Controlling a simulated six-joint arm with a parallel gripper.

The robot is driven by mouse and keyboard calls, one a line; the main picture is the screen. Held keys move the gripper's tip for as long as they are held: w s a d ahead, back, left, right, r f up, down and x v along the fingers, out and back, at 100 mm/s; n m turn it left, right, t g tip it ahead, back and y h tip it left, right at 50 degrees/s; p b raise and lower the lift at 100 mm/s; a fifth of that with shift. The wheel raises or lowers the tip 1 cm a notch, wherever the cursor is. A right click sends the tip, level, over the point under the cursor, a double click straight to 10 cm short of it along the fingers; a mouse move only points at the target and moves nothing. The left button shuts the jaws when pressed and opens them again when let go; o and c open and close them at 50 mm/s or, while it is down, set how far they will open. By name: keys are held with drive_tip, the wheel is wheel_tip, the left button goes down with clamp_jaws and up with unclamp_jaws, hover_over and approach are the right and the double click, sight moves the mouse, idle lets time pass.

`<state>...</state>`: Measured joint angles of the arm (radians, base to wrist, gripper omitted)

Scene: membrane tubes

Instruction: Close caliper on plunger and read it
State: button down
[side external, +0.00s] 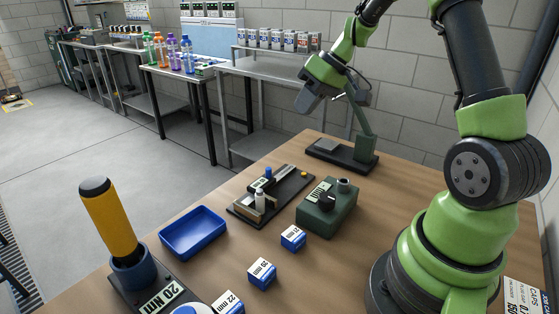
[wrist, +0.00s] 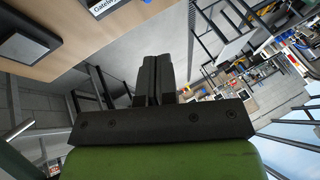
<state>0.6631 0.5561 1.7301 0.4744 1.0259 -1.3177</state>
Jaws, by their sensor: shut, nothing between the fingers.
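What looks like the caliper is a black base plate (side external: 283,203) with a pale metal rail, left of centre on the wooden table in the side external view. I cannot tell whether the jaws touch the cylinder, and the reading is too small to make out. My gripper (side external: 306,103) is raised above the table's far side, apart from the caliper. In the wrist view its dark fingers (wrist: 155,78) are together and empty.
A green box with a knob (side external: 325,208) stands right of the caliper. A black-based stand with a green post (side external: 345,155) is behind it. Small blue-white boxes (side external: 262,273), a blue tray (side external: 193,232) and a yellow-handled tool (side external: 110,220) are nearer. Shelves (side external: 262,75) stand beyond the table.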

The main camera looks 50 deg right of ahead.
sight(269, 170)
drive_tip(key=d+f, duration=0.6)
drive_tip(key=f, duration=0.1)
drive_tip(key=shift+t+y, duration=0.3)
drive_tip(key=x, duration=1)
drive_tip(key=shift+f, duration=0.1)
drive_tip(key=a, duration=0.3)
drive_tip(key=shift+w+a+f, duration=0.1)
drive_tip(key=shift+w, duration=0.25)
drive_tip(key=shift+w+a, duration=0.1)
drive_tip(key=shift+a, duration=0.3)
drive_tip(key=shift+a, duration=1.3)
